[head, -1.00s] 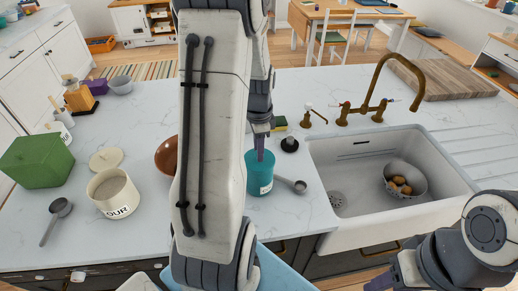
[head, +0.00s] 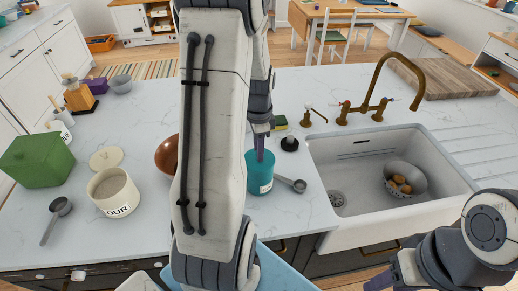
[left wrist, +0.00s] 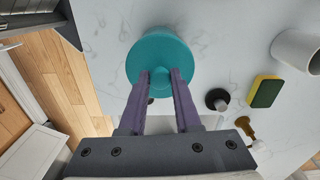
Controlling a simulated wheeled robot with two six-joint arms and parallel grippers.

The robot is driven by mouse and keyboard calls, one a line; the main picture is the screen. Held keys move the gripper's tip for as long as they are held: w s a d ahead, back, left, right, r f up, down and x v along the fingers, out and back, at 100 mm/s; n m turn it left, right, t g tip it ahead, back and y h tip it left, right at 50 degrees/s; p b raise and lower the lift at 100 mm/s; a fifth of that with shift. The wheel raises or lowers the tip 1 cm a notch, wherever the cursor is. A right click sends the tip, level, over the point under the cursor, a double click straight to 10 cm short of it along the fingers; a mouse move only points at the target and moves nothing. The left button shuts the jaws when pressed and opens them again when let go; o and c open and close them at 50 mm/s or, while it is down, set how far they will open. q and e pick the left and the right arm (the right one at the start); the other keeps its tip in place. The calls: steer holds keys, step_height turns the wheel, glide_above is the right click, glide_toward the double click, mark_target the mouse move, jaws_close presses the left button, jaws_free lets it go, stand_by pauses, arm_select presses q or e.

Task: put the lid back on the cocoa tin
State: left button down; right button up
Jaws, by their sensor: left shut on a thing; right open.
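The teal cocoa tin (head: 260,181) stands upright on the counter, left of the sink. My left gripper (head: 260,155) reaches down to its top from above. In the left wrist view my left gripper (left wrist: 160,76) is shut on the knob of the round teal lid (left wrist: 160,48), seen from above. The lid covers most of the view of the tin there, and I cannot tell whether it is fully seated. My right gripper (head: 385,283) is low at the bottom right, open, away from the tin and partly cut off by the frame.
A metal scoop (head: 293,185) lies just right of the tin. A dark stopper (head: 289,144) and a sponge (head: 280,121) stand behind it. A brown bowl (head: 167,158) is partly hidden by my arm. An open flour canister (head: 113,193) and its cream lid (head: 106,159) are left. The sink (head: 335,160) is right.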

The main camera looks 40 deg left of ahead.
stand_by(0.4)
arm_select(q)
steer(key=shift+c, duration=0.3)
jaws_free()
steer(key=shift+r, duration=0.1)
steer(key=shift+r+p, duration=3.2)
steer(key=shift+r, duration=0.2)
jaws_close()
steer(key=shift+f, duration=0.25)
steer(key=shift+f+b, duration=2.05)
steer(key=shift+f, duration=0.5)
steer(key=shift+r, duration=0.1)
